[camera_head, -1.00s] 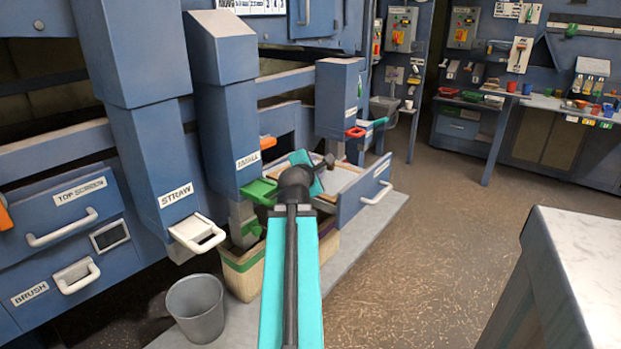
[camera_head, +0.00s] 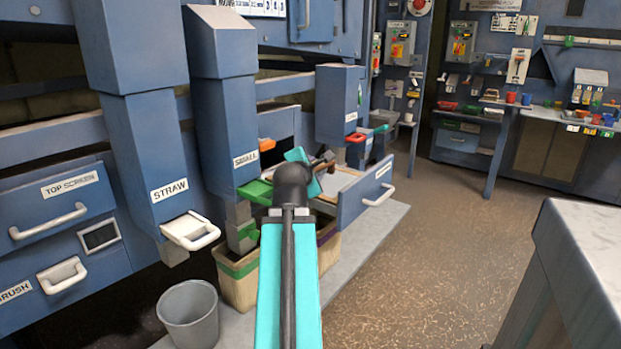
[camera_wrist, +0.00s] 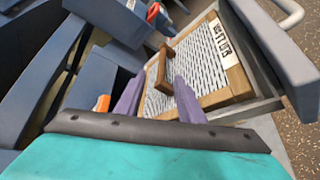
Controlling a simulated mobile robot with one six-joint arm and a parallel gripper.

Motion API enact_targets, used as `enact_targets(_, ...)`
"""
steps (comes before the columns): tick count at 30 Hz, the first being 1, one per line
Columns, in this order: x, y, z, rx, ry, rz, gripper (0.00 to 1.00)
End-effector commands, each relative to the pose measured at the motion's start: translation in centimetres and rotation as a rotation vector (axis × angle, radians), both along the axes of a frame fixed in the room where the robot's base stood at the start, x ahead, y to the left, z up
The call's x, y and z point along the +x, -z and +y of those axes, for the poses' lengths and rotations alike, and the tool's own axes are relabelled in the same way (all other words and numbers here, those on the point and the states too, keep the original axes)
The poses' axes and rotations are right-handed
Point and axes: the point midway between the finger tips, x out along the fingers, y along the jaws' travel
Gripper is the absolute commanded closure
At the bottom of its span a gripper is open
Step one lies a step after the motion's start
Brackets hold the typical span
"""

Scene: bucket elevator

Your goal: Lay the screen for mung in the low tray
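A wood-framed screen with pale wire mesh (camera_wrist: 215,65) and a wooden grip bar (camera_wrist: 163,68) lies within the pulled-out tray (camera_wrist: 284,62) in the wrist view. A label on its frame is too small to read surely. The tray's blue front (camera_head: 362,196) with a white handle shows in the head view. My gripper (camera_wrist: 160,80) is above the screen. Its two purple fingers are apart, with the lower end of the grip bar appearing between them and a gap beside it. I cannot tell whether the screen rests flat. My arm hides part of the tray in the head view.
Blue spouts labelled STRAW (camera_head: 169,190) and SMALL (camera_head: 245,159) stand left of my arm. A bin with a green band (camera_head: 238,280) and a grey bucket (camera_head: 188,313) stand below. A pale-topped counter (camera_head: 585,245) is at right. Open floor (camera_head: 430,250) lies between.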

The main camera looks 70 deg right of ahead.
Motion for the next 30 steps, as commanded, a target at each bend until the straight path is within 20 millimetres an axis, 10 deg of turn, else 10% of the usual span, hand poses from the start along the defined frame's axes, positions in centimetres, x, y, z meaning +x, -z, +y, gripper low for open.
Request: enact_targets(30,-0.6,-1.2,3.5,-0.001,-0.002,0.0,0.65)
